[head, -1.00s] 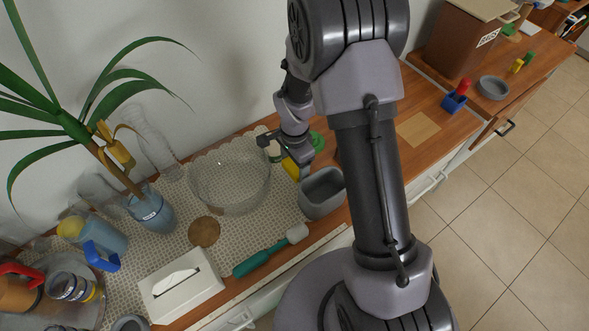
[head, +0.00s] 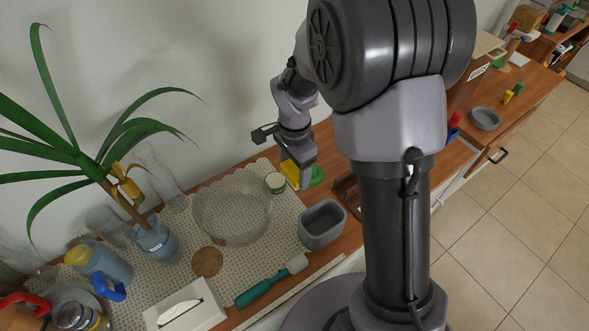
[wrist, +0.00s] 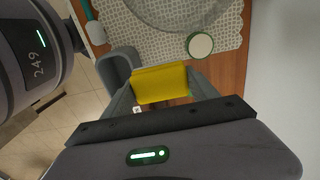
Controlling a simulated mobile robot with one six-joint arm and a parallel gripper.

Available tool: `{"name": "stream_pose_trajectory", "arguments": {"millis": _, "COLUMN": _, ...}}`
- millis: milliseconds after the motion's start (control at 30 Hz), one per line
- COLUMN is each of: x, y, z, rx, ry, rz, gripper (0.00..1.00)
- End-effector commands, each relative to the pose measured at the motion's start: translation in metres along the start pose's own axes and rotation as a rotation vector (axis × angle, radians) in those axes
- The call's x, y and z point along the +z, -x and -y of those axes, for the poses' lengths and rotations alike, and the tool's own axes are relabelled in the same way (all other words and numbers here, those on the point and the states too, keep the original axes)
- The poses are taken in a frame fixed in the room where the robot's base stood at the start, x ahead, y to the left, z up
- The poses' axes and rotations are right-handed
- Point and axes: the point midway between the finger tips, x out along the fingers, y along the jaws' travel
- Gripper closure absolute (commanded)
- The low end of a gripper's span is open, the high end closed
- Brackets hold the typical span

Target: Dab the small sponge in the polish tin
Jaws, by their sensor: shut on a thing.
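My gripper (head: 298,176) is shut on a yellow sponge (head: 290,173), which fills the space between the fingers in the wrist view (wrist: 162,84). A small round tin with a pale top and green rim (head: 275,183), which looks like the polish tin, stands just left of the sponge. In the wrist view the tin (wrist: 200,45) is beyond the sponge, up and to the right, and apart from it. A flat green round piece (head: 317,175) lies right of the gripper, partly hidden behind it.
A clear glass bowl (head: 232,222) stands left of the tin. A grey open container (head: 322,224) is in front of the gripper. A teal-handled brush (head: 262,288), a tissue box (head: 187,308) and a brown coaster (head: 207,262) lie nearer.

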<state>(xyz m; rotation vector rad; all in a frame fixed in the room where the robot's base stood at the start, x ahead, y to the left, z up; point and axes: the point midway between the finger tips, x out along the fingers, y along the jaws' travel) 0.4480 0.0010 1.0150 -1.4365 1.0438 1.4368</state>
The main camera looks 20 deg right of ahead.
Motion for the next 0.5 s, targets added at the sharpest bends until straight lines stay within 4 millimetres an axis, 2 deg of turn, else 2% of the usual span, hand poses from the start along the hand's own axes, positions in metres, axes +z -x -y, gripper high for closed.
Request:
{"name": "stream_pose_trajectory", "arguments": {"millis": 33, "x": 0.000, "y": 0.000, "z": 0.000, "rx": 0.000, "ry": 0.000, "rz": 0.000, "gripper": 0.56}}
{"name": "stream_pose_trajectory", "arguments": {"millis": 100, "x": 0.000, "y": 0.000, "z": 0.000, "rx": 0.000, "ry": 0.000, "rz": 0.000, "gripper": 0.65}}
{"name": "stream_pose_trajectory", "arguments": {"millis": 200, "x": -0.001, "y": -0.005, "z": 0.008, "rx": 0.002, "ry": 0.001, "rz": 0.000, "gripper": 0.65}}
{"name": "stream_pose_trajectory", "arguments": {"millis": 267, "x": -0.001, "y": -0.013, "z": 0.023, "rx": 0.002, "ry": 0.002, "rz": 0.001, "gripper": 0.65}}
{"name": "stream_pose_trajectory", "arguments": {"millis": 400, "x": -0.003, "y": -0.042, "z": 0.067, "rx": 0.002, "ry": 0.002, "rz": 0.000, "gripper": 0.65}}
{"name": "stream_pose_trajectory", "arguments": {"millis": 500, "x": -0.002, "y": -0.061, "z": 0.091, "rx": 0.001, "ry": 0.002, "rz": 0.000, "gripper": 0.65}}
